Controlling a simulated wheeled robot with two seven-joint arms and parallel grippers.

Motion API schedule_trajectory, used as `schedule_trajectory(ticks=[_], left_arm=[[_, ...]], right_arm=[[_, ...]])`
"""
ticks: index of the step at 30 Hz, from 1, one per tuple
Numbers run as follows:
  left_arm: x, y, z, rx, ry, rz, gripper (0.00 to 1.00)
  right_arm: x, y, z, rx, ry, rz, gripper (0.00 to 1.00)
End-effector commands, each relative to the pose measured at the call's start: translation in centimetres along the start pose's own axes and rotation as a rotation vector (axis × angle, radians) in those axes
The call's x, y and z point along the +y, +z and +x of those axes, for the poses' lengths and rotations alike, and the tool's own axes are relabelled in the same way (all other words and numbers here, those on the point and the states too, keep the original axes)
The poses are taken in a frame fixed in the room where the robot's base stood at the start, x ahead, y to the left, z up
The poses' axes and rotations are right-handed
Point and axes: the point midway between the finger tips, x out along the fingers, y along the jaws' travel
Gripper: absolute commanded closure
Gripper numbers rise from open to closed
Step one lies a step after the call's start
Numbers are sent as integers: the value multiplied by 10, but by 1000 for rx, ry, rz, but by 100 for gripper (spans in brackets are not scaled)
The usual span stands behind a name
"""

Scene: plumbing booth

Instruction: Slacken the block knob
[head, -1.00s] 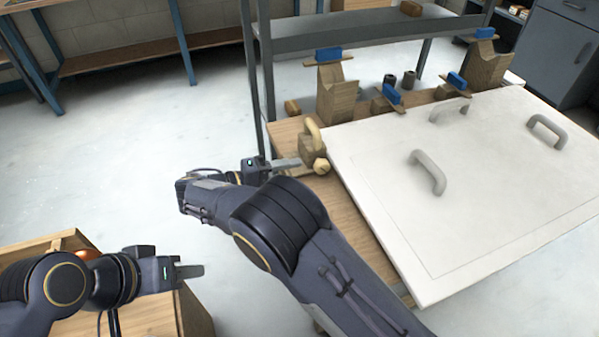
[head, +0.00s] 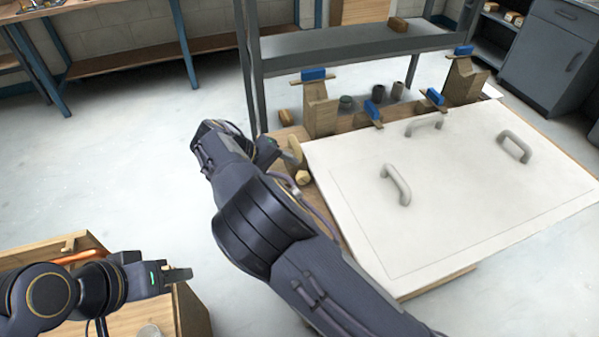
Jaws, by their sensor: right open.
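The block knob (head: 302,177) is a small pale, rounded wooden piece at the left edge of the workbench, beside the white panel. The block and its curved handle (head: 295,148) show just behind it, partly covered by my arm. My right gripper (head: 284,158) is open at the block, close to the knob on its left side. Contact with the knob cannot be made out. My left gripper (head: 178,276) is far off at the lower left, above a wooden box; its fingers are seen edge-on, so their opening is unclear.
A white panel (head: 450,200) with several grey handles covers most of the bench. Wooden stands (head: 320,108) with blue-topped clamps line its back edge, with grey cylinders (head: 397,90) between. A grey shelf (head: 350,42) rises behind. A wooden box (head: 190,312) stands at lower left.

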Motion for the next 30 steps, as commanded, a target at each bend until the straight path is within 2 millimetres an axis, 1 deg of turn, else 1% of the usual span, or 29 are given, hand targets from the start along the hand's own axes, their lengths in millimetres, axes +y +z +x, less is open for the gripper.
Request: schedule_trajectory(ticks=[1, 6, 9, 12, 16, 23, 24, 25, 30], left_arm=[[0, 1, 1, 0, 0, 0, 64], [0, 0, 1, -1, 0, 0, 64], [0, 0, 0, -1, 0, 0, 64], [0, 0, 0, -1, 0, 0, 64], [0, 0, 0, -1, 0, 0, 64], [0, 0, 0, -1, 0, 0, 64], [0, 0, 0, -1, 0, 0, 64], [0, 0, 0, -1, 0, 0, 64], [0, 0, 0, -1, 0, 0, 64]], right_arm=[[-1, 1, 9, -6, 2, -1, 44], [0, 2, 37, -6, 4, -1, 44], [0, 2, 52, -7, 4, -1, 44], [-1, 2, 63, -5, 4, -1, 44], [-1, 2, 70, -5, 3, -1, 44], [-1, 2, 72, -4, 3, -1, 44], [-1, 2, 72, -4, 3, -1, 46], [-1, 2, 71, -4, 3, -1, 50], [-1, 2, 71, -4, 3, -1, 72]])
